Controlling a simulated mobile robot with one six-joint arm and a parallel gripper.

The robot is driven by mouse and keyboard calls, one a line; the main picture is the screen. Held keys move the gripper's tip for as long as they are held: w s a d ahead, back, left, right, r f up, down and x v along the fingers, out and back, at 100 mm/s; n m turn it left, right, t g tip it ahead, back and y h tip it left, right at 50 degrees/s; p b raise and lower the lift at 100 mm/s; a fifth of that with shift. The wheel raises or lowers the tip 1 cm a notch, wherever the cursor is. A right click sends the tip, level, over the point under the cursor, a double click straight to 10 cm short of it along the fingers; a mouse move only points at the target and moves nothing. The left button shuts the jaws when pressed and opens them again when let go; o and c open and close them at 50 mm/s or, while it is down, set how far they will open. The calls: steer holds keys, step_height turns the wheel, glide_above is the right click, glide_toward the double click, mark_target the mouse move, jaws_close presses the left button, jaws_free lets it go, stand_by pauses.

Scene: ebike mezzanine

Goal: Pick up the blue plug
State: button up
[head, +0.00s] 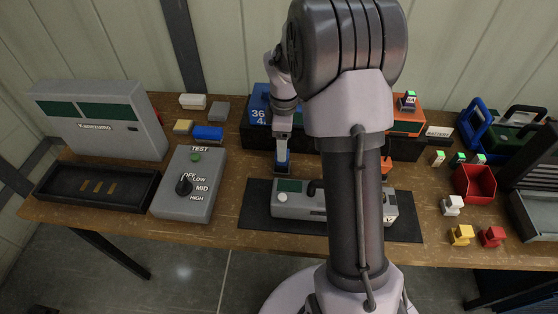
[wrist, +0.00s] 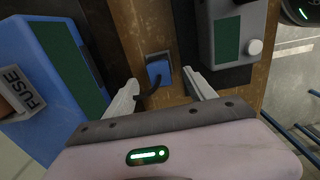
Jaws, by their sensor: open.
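The blue plug (wrist: 158,70) sits on a grey base on the wooden table, with a black cable curving from it. In the wrist view it lies between and slightly beyond the two fingertips of my open gripper (wrist: 160,80). The fingers look apart from it, and nothing is held. I cannot tell the exact height gap.
The blue battery case (wrist: 62,75) stands left of the plug in the wrist view; the grey tester (wrist: 236,40) is to the right. The tester (head: 290,212) lies on a dark mat. A grey dial box (head: 190,185) and red bin (head: 474,184) stand further out.

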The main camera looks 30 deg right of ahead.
step_height(320, 180, down, 8)
steer(key=b, duration=0.3)
steer(key=shift+w+a+r, duration=0.1)
steer(key=shift+r, duration=0.15)
jaws_close()
